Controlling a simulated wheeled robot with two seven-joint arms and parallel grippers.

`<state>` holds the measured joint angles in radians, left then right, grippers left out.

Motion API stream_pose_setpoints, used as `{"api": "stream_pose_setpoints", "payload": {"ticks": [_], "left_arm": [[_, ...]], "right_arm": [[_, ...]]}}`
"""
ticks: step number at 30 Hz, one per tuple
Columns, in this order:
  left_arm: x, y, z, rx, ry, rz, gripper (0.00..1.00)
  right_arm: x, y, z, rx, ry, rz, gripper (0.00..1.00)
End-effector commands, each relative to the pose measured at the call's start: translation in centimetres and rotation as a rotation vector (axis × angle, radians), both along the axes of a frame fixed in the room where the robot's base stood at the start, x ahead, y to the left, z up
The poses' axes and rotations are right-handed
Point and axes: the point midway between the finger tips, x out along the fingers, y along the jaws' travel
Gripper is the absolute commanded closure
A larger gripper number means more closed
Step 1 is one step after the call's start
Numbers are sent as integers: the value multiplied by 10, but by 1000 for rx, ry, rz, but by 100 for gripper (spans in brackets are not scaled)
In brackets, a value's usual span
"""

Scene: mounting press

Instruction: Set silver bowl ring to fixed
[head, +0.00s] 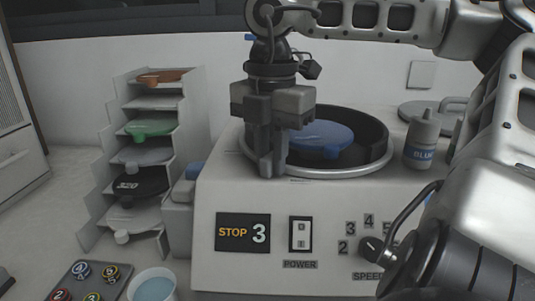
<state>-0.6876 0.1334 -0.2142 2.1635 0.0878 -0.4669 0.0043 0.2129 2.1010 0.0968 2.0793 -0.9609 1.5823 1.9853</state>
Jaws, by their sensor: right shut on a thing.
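The silver bowl ring (350,170) runs around the rim of the round black bowl on top of the white machine (215,192). A blue disc (320,137) lies inside the bowl. My right gripper (272,172) points down at the left side of the ring. Its fingers are shut on the ring there and hide that part of it. My left gripper is not in view.
A blue-labelled bottle (422,140) stands right of the bowl. The front panel has a STOP 3 display (243,232), a power switch (300,235) and a speed knob (371,249). A stepped rack (195,95) of discs and a cup (152,286) are at left.

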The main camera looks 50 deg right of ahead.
Motion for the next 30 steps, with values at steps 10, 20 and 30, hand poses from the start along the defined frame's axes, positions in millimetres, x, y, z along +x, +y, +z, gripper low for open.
{"api": "stream_pose_setpoints", "payload": {"ticks": [10,20,30], "left_arm": [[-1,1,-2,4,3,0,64],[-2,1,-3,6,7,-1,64],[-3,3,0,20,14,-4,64]], "right_arm": [[-1,0,0,-1,4,3,62],[0,0,12,-3,1,1,62],[0,0,90,-5,1,-1,62]]}}
